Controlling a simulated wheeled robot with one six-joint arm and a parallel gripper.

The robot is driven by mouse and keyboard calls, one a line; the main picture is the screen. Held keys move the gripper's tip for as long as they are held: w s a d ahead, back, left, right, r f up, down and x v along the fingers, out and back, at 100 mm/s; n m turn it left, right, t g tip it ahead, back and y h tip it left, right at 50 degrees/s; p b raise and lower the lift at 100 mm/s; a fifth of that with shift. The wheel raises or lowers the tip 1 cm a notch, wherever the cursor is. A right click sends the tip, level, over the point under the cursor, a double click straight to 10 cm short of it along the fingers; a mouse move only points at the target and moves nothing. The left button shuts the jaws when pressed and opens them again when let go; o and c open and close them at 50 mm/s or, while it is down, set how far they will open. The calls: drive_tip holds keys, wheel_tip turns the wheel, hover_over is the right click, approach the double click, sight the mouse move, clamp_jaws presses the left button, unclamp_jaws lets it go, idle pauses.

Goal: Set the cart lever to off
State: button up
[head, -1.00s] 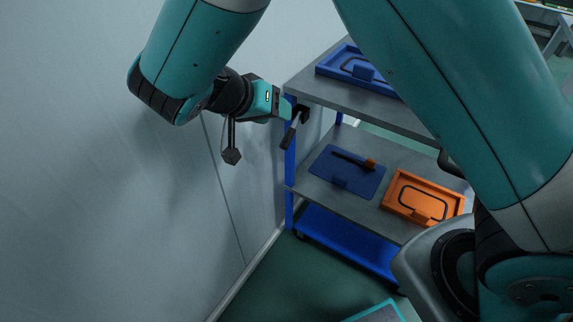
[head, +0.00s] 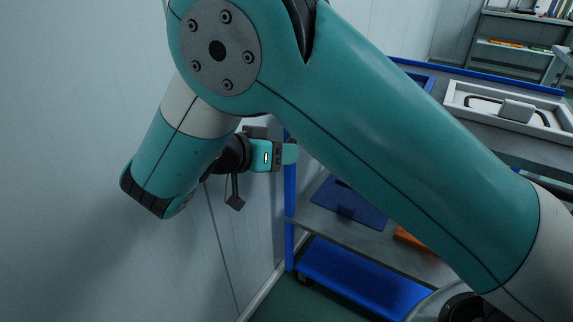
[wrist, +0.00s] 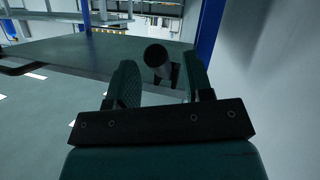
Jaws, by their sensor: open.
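The cart (head: 289,210) has blue posts and grey shelves; a blue post (wrist: 209,28) and a grey shelf (wrist: 60,52) show in the wrist view. The lever (wrist: 157,57) shows there as a dark round handle, seen nearly end-on, between my fingers in the picture. A dark bracket-like part sits behind it. My gripper (wrist: 160,78) is open; I cannot tell whether either finger touches the handle. In the head view my gripper (head: 289,153) is beside the cart's left post, and the lever is hidden. No off marking is visible.
A pale wall (head: 80,180) stands close on the left. The lower shelf holds a dark blue panel (head: 347,207) and an orange tray (head: 408,238), partly hidden by my arm. A light tray (head: 455,102) and a blue tray (head: 424,81) are on top.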

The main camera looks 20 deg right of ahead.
drive_tip(key=shift+x, duration=1.05)
drive_tip(key=shift+c, duration=0.2)
clamp_jaws()
drive_tip(key=shift+r, duration=0.1)
